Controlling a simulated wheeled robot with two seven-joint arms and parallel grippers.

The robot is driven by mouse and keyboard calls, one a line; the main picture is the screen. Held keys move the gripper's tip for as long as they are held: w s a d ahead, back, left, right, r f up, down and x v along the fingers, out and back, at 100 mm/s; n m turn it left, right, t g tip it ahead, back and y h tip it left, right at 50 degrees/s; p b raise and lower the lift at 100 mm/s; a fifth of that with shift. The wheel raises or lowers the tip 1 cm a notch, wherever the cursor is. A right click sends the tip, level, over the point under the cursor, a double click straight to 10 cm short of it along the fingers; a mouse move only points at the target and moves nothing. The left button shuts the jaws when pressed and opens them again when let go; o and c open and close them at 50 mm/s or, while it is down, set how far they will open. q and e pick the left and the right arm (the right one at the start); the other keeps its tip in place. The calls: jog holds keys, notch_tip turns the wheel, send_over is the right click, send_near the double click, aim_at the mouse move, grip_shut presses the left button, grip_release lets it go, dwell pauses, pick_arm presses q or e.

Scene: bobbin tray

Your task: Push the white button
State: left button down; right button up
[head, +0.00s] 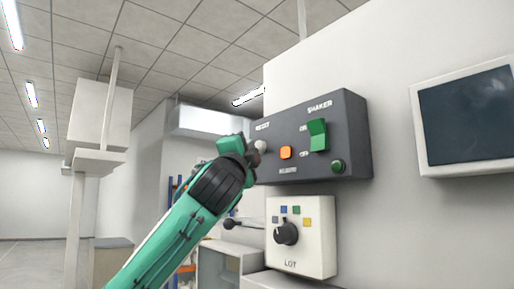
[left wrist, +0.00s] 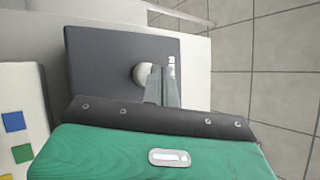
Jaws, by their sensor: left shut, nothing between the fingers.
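The white button (head: 260,146) is a round knob under the RESET label on the dark grey control box (head: 350,125). In the left wrist view the white button (left wrist: 142,74) shows just left of my fingertips, which partly cover it. My left gripper (head: 251,152) is shut and empty, with its tips at the button's left side in the head view. I cannot tell whether the tips touch the button. My right gripper is in neither view.
The dark box also bears an orange button (head: 286,152), a green ON/OFF rocker (head: 318,135) and a round green button (head: 337,166). Below is a white LOT box (head: 316,235) with a black dial (head: 286,234). A screen (head: 468,115) hangs to the right.

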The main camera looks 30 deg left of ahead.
pick_arm(q)
jog(key=shift+w+d, duration=0.2)
jog(key=shift+w, duration=0.3)
dwell(0.5)
jog(key=shift+s, duration=0.15)
jog(key=shift+s+a, duration=0.35)
jog(key=shift+s, duration=0.35)
jog(key=s, duration=0.1)
jog(key=s+a+b, duration=0.1)
jog(key=s, duration=0.1)
jog(key=s+a, duration=0.1)
jog(key=shift+s, duration=0.3)
